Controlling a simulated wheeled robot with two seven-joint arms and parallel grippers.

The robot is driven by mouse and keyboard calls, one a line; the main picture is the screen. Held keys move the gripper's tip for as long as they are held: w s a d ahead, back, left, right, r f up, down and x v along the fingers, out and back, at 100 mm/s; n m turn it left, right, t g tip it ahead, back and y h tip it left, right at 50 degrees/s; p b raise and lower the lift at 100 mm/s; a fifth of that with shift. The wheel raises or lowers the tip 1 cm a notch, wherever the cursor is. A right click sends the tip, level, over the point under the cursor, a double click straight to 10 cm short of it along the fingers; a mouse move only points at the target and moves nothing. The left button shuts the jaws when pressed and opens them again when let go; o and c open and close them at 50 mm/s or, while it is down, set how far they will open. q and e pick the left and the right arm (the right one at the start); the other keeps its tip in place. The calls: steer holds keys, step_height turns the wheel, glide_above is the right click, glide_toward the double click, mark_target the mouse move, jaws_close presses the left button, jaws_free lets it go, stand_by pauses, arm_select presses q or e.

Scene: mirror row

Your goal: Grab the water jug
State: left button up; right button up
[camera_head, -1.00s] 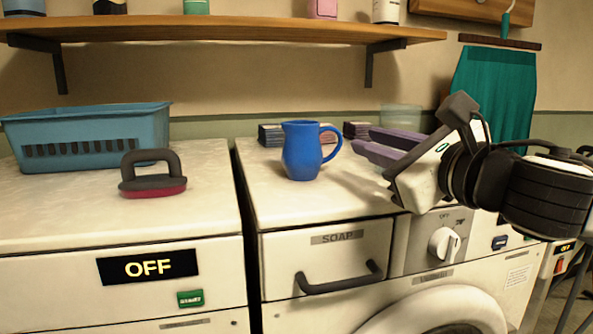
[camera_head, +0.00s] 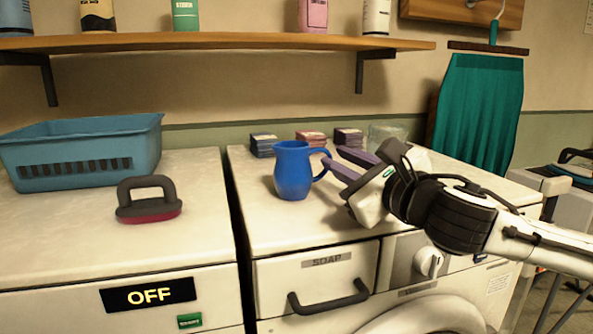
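The water jug is a blue pitcher (camera_head: 293,172) standing upright on the right-hand washing machine's top, its handle on the right side. My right gripper (camera_head: 332,156) comes in from the right, its two purple fingers pointing left at the jug's handle. The fingers are spread apart, with a gap between them. The nearer fingertip overlaps the handle's edge in the picture; I cannot tell whether it touches. My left gripper is out of view.
Several small packs (camera_head: 311,139) and a clear container (camera_head: 387,134) stand behind the jug. A black-handled brush (camera_head: 148,199) and a blue basket (camera_head: 84,152) sit on the left machine (camera_head: 80,225). A wooden shelf (camera_head: 215,42) with bottles hangs above.

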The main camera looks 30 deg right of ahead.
mark_target(329, 154)
steer(key=shift+w, duration=2.2)
jaws_close()
steer(key=shift+r, duration=0.1)
